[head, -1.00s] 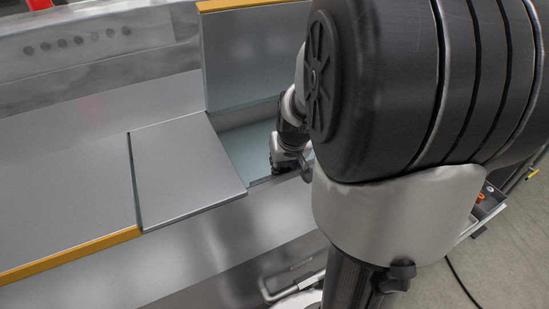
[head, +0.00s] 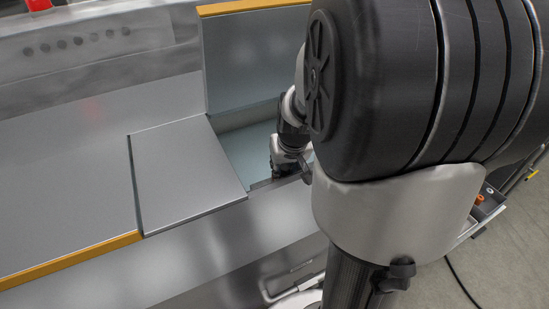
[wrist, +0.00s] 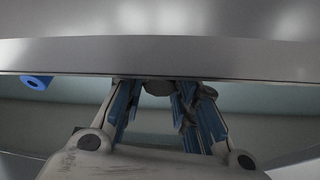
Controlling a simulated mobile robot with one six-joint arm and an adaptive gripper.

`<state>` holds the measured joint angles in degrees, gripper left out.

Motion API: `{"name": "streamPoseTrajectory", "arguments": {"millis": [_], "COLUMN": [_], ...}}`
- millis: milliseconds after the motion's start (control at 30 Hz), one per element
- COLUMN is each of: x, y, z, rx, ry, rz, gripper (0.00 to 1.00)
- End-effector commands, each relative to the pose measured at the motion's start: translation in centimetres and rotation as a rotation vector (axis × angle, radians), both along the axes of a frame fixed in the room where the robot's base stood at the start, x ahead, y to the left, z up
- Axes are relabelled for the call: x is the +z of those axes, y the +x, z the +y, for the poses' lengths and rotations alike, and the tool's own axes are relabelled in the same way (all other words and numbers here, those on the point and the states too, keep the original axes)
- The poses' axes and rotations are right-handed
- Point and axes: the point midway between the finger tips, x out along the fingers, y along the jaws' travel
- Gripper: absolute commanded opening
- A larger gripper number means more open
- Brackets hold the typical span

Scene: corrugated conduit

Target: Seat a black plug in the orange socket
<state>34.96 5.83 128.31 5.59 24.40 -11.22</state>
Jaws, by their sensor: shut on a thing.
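My gripper (wrist: 155,92) shows in the wrist view, its blue-padded fingers closed around a dark grey rounded piece (wrist: 157,88). Only part of that piece shows below the metal edge, so I cannot tell for sure that it is the black plug. In the head view my forearm reaches into an open recess, and the fingers are hidden there. No orange socket can be made out in the wrist view.
A blue block with a hole (wrist: 37,82) sits left under a metal rim (wrist: 160,58). In the head view, a flat grey panel (head: 185,170) lies left of the recess (head: 250,150), and an upright panel (head: 255,60) stands behind it. A small orange thing (head: 479,198) is at far right.

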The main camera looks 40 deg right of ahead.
Motion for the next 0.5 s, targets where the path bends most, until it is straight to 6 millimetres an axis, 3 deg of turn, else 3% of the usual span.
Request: {"name": "streamPoseTrajectory", "arguments": {"millis": [500], "x": [2.0], "y": [0.3], "z": [-0.2], "rx": [-0.001], "ry": [-0.007], "rz": [-0.011], "gripper": [0.0]}}
